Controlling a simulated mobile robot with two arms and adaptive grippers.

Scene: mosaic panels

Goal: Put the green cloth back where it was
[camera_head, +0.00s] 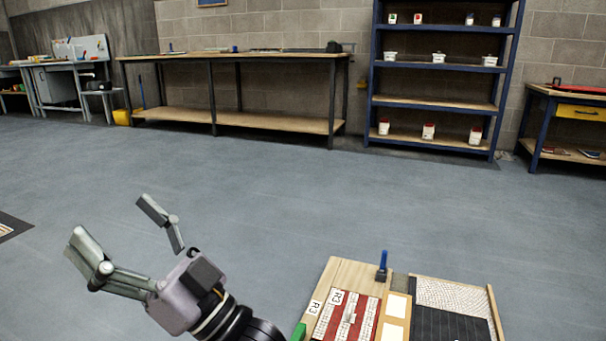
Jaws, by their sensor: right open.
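My right gripper (113,227) is open, its two fingers spread wide with nothing between them. It is raised over the floor at the lower left. A small green thing (298,332) shows at the bottom edge, to the right of my right arm. It is mostly cut off, and I cannot tell whether it is the cloth. No other green cloth can be made out. My left gripper is not in view.
A wooden board (348,273) with a red panel (369,318) marked R3 and a blue-handled tool (382,266) lies at the bottom right. A long workbench (240,56) and blue shelving (508,75) stand at the back wall. The floor (270,190) between is clear.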

